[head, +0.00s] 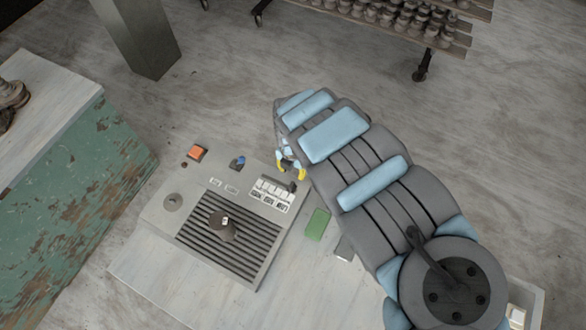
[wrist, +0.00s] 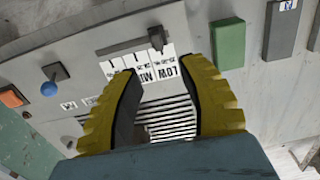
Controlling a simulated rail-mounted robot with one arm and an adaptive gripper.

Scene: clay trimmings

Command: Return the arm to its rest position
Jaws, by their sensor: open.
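My arm reaches in from the lower right in the head view, clad in grey with light blue pads. My gripper (head: 291,171) is small there, with yellow fingertips near the top right edge of the grey control panel (head: 158,215). In the wrist view my gripper (wrist: 160,95) is open, with its two yellow fingers apart and nothing between them. Behind the fingers are the panel's printed labels (wrist: 145,72), a dark slider knob (wrist: 156,38) and a slotted grille (wrist: 170,118). I cannot tell whether the fingertips touch the panel.
The panel carries an orange button (head: 196,153), a blue-topped lever (head: 238,162) and a dark object (head: 222,226) on the grille. A green block (head: 317,223) lies on the pale table (head: 140,277). A worn green cabinet (head: 75,190) stands left, a pottery rack (head: 455,35) behind. Open floor lies between.

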